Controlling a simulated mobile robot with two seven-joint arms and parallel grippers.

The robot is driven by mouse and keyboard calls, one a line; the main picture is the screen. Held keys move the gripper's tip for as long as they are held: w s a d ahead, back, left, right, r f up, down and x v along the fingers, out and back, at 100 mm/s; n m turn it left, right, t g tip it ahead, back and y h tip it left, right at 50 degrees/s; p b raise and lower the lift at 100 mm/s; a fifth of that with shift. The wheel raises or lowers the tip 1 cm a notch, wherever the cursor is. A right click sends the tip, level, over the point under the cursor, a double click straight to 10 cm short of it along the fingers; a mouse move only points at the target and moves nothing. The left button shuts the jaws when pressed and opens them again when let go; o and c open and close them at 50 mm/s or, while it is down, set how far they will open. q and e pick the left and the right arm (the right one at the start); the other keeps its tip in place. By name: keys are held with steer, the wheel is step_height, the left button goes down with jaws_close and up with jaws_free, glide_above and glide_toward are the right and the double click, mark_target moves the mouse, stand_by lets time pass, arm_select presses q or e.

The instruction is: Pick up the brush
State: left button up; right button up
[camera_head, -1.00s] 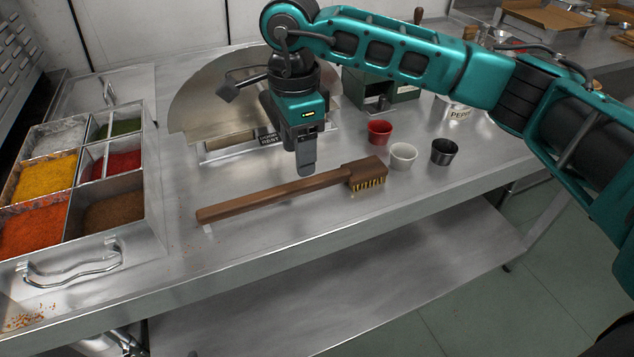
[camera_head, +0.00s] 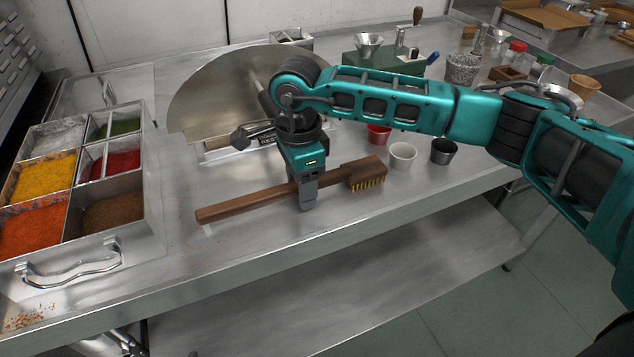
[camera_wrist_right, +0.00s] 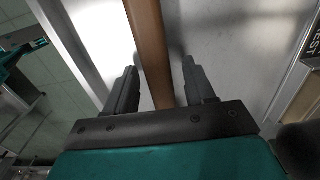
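The brush (camera_head: 245,204) lies on the steel counter, with a long brown wooden handle pointing left and a block head with yellowish bristles at its right end. My right gripper (camera_head: 307,200) is down at the handle, a little left of the head. In the right wrist view the brown handle (camera_wrist_right: 148,45) runs between the two dark fingers of the right gripper (camera_wrist_right: 160,88). The fingers are open, with a gap visible on both sides of the handle.
A tray of spices (camera_head: 150,195) stands at the left. Red (camera_head: 378,135), white (camera_head: 402,156) and dark (camera_head: 443,151) cups stand to the right. The counter's front edge is close in front of the brush.

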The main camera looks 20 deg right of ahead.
jaws_close()
stand_by(0.6)
